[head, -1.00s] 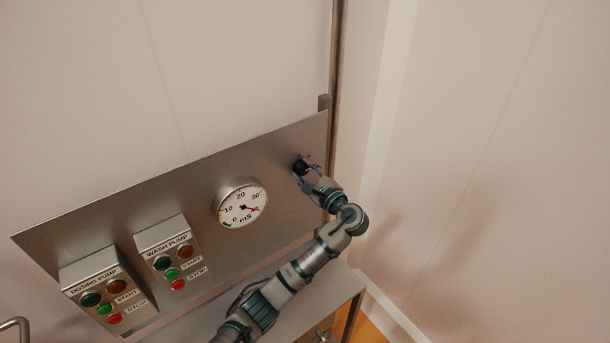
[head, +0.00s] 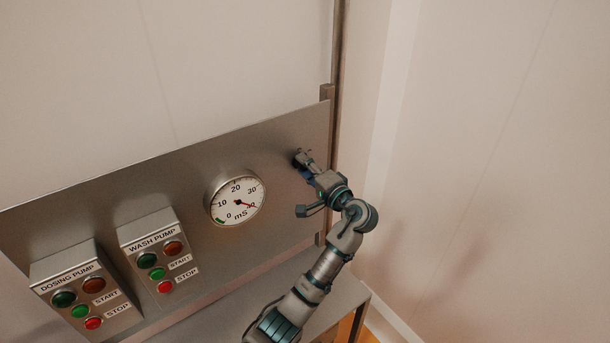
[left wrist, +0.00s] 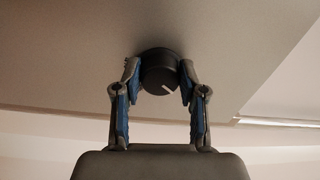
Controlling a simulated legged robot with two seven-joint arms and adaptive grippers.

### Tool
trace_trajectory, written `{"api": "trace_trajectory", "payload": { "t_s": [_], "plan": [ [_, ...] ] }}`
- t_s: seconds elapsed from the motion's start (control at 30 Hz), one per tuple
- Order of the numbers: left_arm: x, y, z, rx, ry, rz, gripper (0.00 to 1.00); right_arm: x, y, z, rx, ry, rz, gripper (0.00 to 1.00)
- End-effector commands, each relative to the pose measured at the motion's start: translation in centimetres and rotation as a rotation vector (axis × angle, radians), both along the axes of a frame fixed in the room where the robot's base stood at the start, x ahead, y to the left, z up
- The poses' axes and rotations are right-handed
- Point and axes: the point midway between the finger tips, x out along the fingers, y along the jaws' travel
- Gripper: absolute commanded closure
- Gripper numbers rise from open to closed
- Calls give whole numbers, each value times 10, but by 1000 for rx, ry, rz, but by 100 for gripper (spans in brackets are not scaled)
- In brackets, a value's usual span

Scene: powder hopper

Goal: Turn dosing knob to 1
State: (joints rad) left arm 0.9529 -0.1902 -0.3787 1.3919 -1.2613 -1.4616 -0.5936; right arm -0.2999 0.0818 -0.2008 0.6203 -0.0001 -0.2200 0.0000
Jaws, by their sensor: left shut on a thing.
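The dosing knob (left wrist: 157,72) is a dark round knob on the metal panel (head: 150,195). In the left wrist view it sits between the two blue-padded fingers of my left gripper (left wrist: 160,85), and a white mark on its face points to the lower right. In the head view my left gripper (head: 303,162) reaches the right part of the panel and largely hides the knob, so its scale numbers cannot be read. The left gripper is shut on the knob. My right gripper is not in view.
A round mS gauge (head: 237,201) is left of the gripper. The wash pump box (head: 155,245) and dosing pump box (head: 85,290), with buttons, stand out from the panel at lower left. A vertical post (head: 333,140) is close to the right.

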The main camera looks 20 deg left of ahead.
Motion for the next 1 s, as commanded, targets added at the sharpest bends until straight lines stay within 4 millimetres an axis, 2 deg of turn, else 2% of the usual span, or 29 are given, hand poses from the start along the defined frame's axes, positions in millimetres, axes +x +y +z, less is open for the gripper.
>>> {"api": "trace_trajectory", "payload": {
  "t_s": [0.03,0.5,0.6,0.7,1.0],
  "plan": [
    [2,-2,-10,-31,-22,-4,94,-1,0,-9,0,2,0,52],
    [3,-2,-9,-280,-341,-3,94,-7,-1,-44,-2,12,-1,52],
    [3,-2,-8,-317,-391,-3,94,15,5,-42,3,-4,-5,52],
    [3,-2,-7,-348,-431,-3,94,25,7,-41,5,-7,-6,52],
    [3,-2,-6,-396,-495,-2,94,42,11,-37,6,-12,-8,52]
  ]
}}
